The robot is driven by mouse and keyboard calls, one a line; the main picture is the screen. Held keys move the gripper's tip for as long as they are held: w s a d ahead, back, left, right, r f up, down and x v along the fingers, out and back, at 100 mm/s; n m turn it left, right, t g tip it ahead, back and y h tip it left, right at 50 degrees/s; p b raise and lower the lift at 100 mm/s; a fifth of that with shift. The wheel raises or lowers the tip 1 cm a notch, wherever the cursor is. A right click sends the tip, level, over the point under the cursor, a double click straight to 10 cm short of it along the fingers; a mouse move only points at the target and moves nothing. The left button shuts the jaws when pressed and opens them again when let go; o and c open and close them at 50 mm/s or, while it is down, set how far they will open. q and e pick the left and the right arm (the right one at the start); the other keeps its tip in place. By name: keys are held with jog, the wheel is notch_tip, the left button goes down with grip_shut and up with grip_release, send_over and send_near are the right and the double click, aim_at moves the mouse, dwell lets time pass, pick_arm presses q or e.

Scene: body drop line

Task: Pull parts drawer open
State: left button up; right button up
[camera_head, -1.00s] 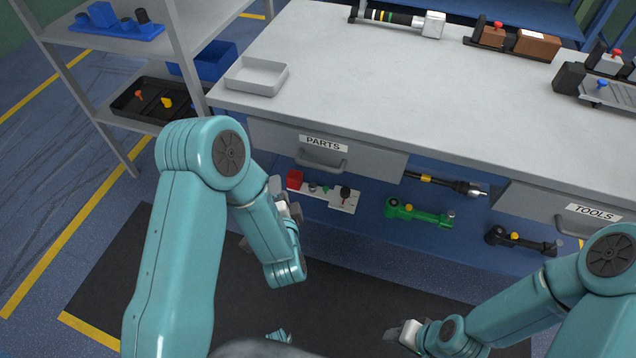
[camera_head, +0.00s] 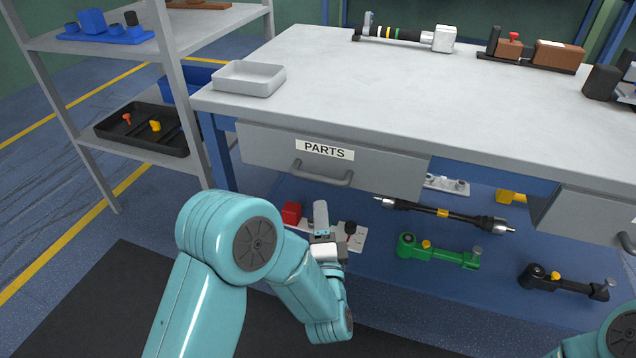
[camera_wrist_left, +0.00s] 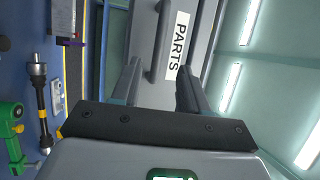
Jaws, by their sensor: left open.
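The parts drawer (camera_head: 265,150) is a grey front with a white PARTS label (camera_head: 325,150) under the worktop, and it looks shut. Its grey bar handle (camera_head: 322,177) sits below the label. My left gripper (camera_head: 322,215) is open and empty, below and in front of the handle in the head view. In the left wrist view, the open fingers of my left gripper (camera_wrist_left: 159,70) point at the drawer front, with the handle (camera_wrist_left: 160,45) ahead between them, apart from them as far as I can tell. My right gripper is out of view.
The worktop (camera_head: 400,95) carries a grey tray (camera_head: 249,80) at its left corner. A shelf rack (camera_head: 60,40) stands to the left. A lower blue shelf under the drawer holds a green tool (camera_head: 435,252) and other parts. A second drawer (camera_head: 590,215) is at right.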

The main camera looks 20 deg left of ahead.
aim_at(318, 176)
pick_arm(q)
jog(key=b+x, duration=0.2)
jog(key=x, duration=0.9)
grip_shut()
